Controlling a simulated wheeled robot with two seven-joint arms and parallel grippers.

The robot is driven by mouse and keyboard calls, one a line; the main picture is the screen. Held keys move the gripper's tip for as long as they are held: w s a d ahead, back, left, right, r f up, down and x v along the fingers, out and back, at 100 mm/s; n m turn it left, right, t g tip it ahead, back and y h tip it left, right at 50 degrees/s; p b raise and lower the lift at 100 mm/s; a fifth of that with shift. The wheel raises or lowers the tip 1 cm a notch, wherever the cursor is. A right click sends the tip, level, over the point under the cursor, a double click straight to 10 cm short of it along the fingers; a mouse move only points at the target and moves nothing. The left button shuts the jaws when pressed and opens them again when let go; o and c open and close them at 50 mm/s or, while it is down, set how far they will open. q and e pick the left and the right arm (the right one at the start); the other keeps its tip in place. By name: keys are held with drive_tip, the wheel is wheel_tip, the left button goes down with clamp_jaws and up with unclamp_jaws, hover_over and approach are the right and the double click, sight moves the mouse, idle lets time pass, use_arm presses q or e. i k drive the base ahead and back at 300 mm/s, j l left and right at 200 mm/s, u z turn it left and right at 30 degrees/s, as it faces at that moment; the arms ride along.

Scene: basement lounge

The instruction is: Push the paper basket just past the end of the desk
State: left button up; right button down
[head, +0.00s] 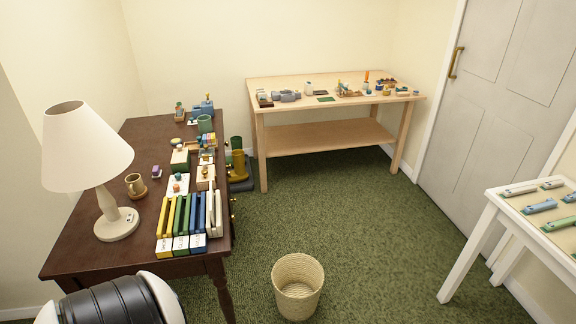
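The paper basket (297,287) is a round, cream woven bin standing upright on the green carpet at the bottom middle of the head view. Its open top faces me and looks empty. The desk (75,237) is dark brown wood along the left wall. Its near right leg (221,290) stands to the left of the basket, with a strip of carpet between them. Neither of my grippers is in view, and nothing is seen touching the basket.
A lamp (88,150), binders (188,222) and small items crowd the desk. Green and yellow objects (238,165) stand on the floor beside it. A light wooden workbench (330,132) is at the back, a white table (490,212) at right. The carpet between (345,215) is clear.

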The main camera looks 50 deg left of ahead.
sight(298, 279)
drive_tip(key=i+u, duration=0.4)
drive_tip(key=i+l+u, duration=0.2)
drive_tip(key=i+u, duration=0.25)
drive_tip(key=i+l+u, duration=0.8)
drive_tip(key=i, duration=0.1)
